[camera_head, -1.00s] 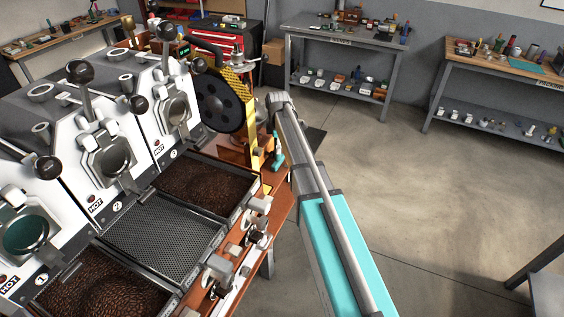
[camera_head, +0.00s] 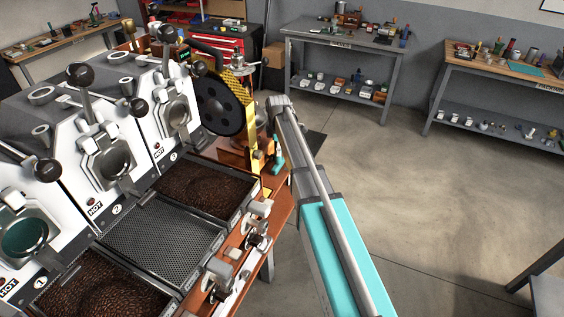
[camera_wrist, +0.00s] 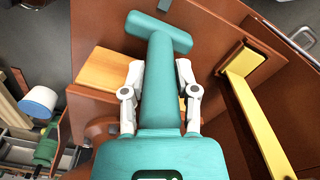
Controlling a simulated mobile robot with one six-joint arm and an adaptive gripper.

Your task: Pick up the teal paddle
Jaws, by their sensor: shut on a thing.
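The teal paddle (camera_wrist: 160,85), with a straight shank and a crossbar at its far end, shows in the wrist view between the two pale fingers of my gripper (camera_wrist: 159,88). The fingers are shut on the shank from both sides, and the crossbar extends beyond the fingertips. The teal block low in that view covers the near end of the shank. In the head view a small teal piece (camera_head: 277,155) shows beside the brown stand past the end of my arm; my fingers are too small to make out there.
The roaster bank (camera_head: 95,130), with levers and bean trays, fills the left. A yellow bar (camera_wrist: 255,120) and a wooden block (camera_wrist: 105,70) lie close beside my gripper. A grey bench (camera_head: 345,40) and a packing table (camera_head: 500,65) stand behind.

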